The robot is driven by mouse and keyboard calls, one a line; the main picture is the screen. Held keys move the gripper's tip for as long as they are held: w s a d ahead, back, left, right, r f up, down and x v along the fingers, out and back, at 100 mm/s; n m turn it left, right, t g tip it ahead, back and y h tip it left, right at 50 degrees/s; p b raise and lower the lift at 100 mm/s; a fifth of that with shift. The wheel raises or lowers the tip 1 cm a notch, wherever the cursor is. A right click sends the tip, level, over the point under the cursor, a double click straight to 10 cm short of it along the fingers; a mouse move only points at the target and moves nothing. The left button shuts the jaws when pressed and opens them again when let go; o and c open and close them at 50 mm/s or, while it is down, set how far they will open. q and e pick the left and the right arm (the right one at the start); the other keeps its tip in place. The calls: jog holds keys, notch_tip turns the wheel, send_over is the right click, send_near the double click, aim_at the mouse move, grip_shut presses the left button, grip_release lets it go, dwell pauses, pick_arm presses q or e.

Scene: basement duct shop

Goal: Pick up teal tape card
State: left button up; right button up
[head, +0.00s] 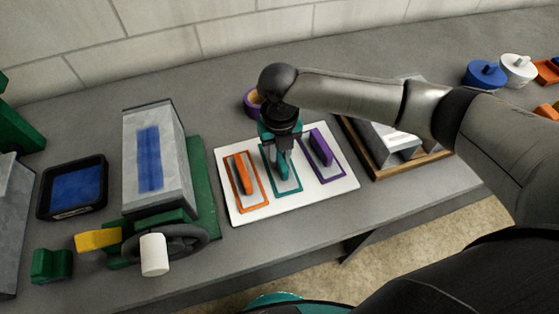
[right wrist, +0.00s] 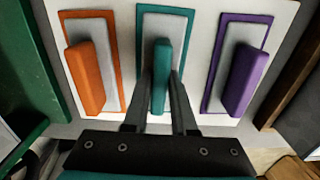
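The teal tape card (head: 281,169) is the middle one of three cards on a white board (head: 337,184). It has a grey face, a teal border and a raised teal grip block, which stands out in the right wrist view (right wrist: 161,72). My right gripper (head: 283,152) points down over it. In the right wrist view its two fingers (right wrist: 161,92) lie close along both sides of the teal block and look shut on it. The card appears to rest on the board. My left gripper is not in view.
An orange card (head: 246,196) lies left of the teal one and a purple card (head: 322,152) right of it. A green-based machine with a handwheel (head: 180,240) stands left of the board. A wood-framed tray (head: 366,158) stands to the right, and a purple roll (head: 249,103) behind.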

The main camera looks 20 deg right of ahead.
aim_at(279, 156)
grip_shut()
jog(key=shift+r, duration=0.1)
notch_tip(279, 156, up, 20)
jog(key=p, duration=0.2)
jog(key=shift+p, duration=0.35)
jog(key=shift+c, duration=0.8)
grip_release()
grip_shut()
